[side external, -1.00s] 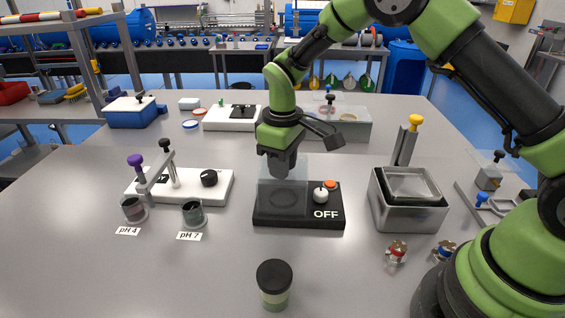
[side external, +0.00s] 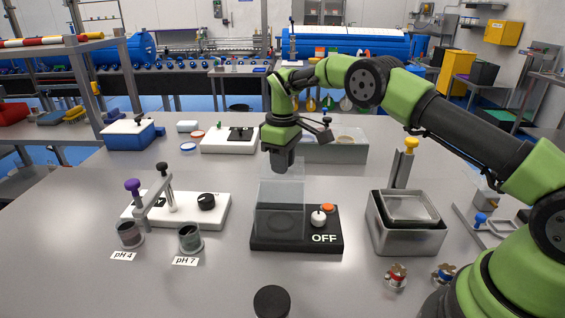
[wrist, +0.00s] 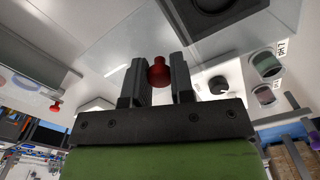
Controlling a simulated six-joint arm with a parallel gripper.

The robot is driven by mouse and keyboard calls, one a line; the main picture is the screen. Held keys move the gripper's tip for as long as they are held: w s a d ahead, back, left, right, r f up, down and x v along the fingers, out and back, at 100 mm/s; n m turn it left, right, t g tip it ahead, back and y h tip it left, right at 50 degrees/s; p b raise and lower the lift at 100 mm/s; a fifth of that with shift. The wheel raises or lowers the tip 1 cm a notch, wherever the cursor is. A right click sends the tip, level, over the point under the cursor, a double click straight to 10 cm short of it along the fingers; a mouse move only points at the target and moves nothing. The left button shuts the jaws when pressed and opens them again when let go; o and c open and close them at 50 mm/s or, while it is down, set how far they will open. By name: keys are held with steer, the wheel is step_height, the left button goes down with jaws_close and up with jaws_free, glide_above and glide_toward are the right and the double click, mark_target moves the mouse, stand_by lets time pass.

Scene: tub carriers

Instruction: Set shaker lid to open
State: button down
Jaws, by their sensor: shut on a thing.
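The shaker is a black base (side external: 262,243) marked OFF, with a white knob (side external: 318,218) and an orange button (side external: 327,208). Its clear lid (side external: 281,207) stands up steeply over the base in the side view; its exact angle is hard to tell. My gripper (side external: 283,168) is at the lid's upper, far side. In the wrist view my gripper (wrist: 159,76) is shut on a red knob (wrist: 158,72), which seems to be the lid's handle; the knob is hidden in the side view.
A steel bath (side external: 405,240) stands to the right. A white unit (side external: 222,212) with two pots, labelled pH 4 and pH 7, stands to the left. A black-capped jar (side external: 271,302) is at the front. A grey-green tank (side external: 345,150) is behind my gripper.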

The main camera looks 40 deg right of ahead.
steer(key=shift+w+d, duration=0.15)
steer(key=c, duration=1)
jaws_free()
steer(key=shift+r, duration=0.1)
step_height(320, 180, up, 7)
steer(key=shift+r, duration=0.2)
